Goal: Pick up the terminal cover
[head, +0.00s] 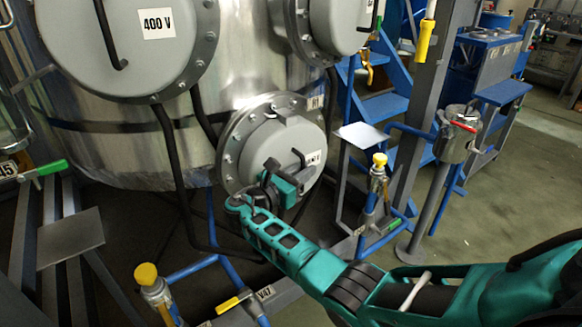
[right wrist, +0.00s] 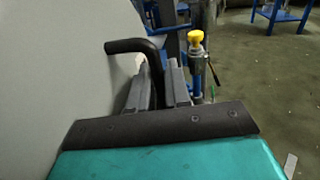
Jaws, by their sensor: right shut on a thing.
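The terminal cover (head: 267,145) is a round grey lid with a black bar handle, low on the side of the shiny metal vessel, inside a bolted flange ring. My right gripper (head: 296,180) is at the lower right of its face, shut on the handle. In the right wrist view the cover's grey face (right wrist: 55,75) fills the left side. The bent black handle (right wrist: 130,46) runs down between the fingers of my right gripper (right wrist: 163,88). The exact grip contact is partly hidden. My left gripper is out of view.
Larger grey covers, one marked 400 V (head: 158,24), sit above on the vessel (head: 120,145). Black cables hang nearby. Valves with yellow caps (head: 146,274) and blue pipes stand in front and to the right. Blue steps (head: 388,105) stand behind; open floor lies at right.

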